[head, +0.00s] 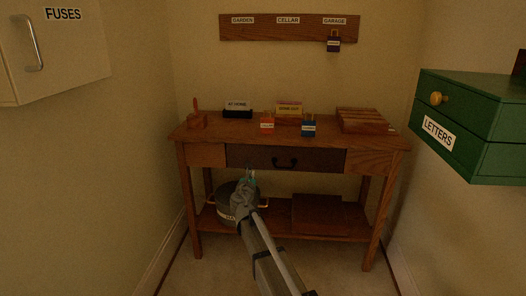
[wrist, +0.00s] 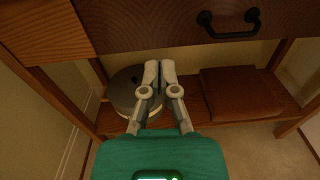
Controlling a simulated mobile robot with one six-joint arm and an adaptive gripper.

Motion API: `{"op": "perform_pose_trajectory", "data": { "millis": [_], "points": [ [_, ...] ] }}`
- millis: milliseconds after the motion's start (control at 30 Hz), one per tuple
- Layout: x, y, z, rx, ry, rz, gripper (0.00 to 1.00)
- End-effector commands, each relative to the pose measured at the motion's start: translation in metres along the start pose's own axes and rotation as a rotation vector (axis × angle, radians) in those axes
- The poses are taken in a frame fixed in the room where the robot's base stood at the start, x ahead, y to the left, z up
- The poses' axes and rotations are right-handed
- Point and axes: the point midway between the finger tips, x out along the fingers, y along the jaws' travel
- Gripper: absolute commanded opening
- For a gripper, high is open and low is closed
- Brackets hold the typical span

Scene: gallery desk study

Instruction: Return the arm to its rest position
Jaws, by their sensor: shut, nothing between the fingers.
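My gripper (head: 249,176) is shut and empty, held out in front of the wooden desk (head: 220,133), below the drawer's level. In the wrist view my gripper (wrist: 159,68) shows its two fingertips together, with the pot behind them. The arm reaches up from the bottom of the head view toward the desk. The dark drawer (head: 261,157) looks closed, and its black handle (wrist: 229,24) is up and to the right of the fingertips in the wrist view. My gripper appears apart from the handle.
Red (head: 267,123) and blue (head: 308,126) padlocks stand on the desktop. A green LETTERS cabinet (head: 462,105) juts in at right, a FUSES cabinet (head: 75,55) at upper left. Floor in front is clear.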

Motion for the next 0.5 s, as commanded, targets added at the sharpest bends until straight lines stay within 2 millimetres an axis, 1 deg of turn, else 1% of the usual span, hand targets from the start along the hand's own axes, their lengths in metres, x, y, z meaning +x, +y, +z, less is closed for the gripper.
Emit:
{"op": "perform_pose_trajectory", "data": {
  "millis": [167,267,300,367,400,500],
  "points": [
    [-0.009,-0.047,-0.006,0.194,0.041,-0.108,0.0],
    [-0.018,-0.087,-0.014,0.372,0.074,-0.21,0.0],
    [-0.023,-0.104,-0.019,0.453,0.086,-0.258,0.0],
    [-0.032,-0.131,-0.026,0.583,0.105,-0.338,0.0],
    [-0.04,-0.147,-0.032,0.671,0.117,-0.394,0.0],
    [-0.06,-0.188,-0.049,0.887,0.138,-0.54,0.0]
  ]
}}
